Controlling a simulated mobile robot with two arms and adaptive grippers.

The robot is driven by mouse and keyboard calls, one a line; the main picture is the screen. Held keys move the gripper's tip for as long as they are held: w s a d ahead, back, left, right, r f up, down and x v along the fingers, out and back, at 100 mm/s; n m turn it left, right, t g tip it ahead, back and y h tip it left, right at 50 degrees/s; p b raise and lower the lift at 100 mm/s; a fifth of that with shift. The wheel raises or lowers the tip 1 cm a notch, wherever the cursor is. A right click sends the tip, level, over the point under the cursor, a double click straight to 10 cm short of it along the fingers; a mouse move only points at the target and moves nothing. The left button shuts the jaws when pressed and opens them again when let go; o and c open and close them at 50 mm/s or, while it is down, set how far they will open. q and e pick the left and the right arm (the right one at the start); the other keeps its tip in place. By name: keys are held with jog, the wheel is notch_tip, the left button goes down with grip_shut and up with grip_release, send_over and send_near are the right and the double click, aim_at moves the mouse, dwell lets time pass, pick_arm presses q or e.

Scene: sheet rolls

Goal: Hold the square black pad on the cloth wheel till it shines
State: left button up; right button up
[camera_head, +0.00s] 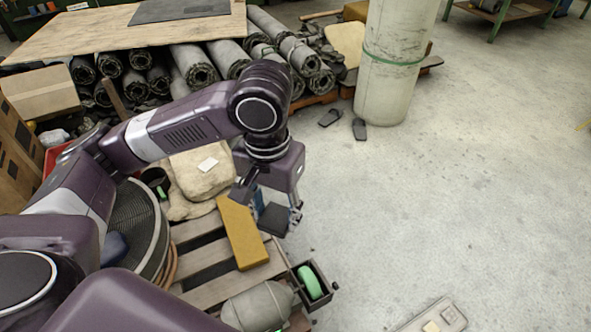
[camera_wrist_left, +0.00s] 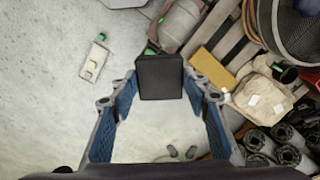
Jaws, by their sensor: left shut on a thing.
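The square black pad (camera_head: 274,220) is held between the fingers of my left gripper (camera_head: 273,207), above the pallet's right edge. In the left wrist view the pad (camera_wrist_left: 160,77) lies flat-on between the two blue-sided fingers. The wheel (camera_head: 310,282) is green and sits in a dark open-topped housing beside a grey rounded motor body (camera_head: 258,307). In the head view the pad is apart from the wheel, up and left of it. In the left wrist view the pad hides most of the wheel. My right gripper is not in view.
A yellow-brown block (camera_head: 243,232) lies on the slatted pallet (camera_head: 208,258) left of the gripper. A stone-like sack (camera_head: 200,170) and a round mesh basket (camera_head: 138,230) are further left. Rolled sheets (camera_head: 195,66) are stacked behind. The concrete floor (camera_head: 430,190) to the right is mostly clear.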

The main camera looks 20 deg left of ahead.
pick_arm(q)
jog(key=w+d+r+m+t+h, duration=0.1)
jog(key=w+d+r+t, duration=0.4)
jog(key=r, duration=0.5)
jog(key=w+d+r+m+t+h, duration=0.1)
jog(key=w+d+r+t+h, duration=0.15)
jog(key=w+d+r, duration=0.5)
jog(key=s+d+r+m+t+h, duration=0.1)
jog(key=d+r+t, duration=0.1)
jog(key=r, duration=1)
jog(key=s+d+r+m+t+h+p, duration=0.1)
jog(key=r+t, duration=0.4)
jog(key=r, duration=0.7)
jog(key=shift+s+d+r+m+h, duration=0.3)
jog(key=shift+s+d+h, duration=0.2)
jog(key=shift+d, duration=0.7)
jog(key=shift+f, duration=0.15)
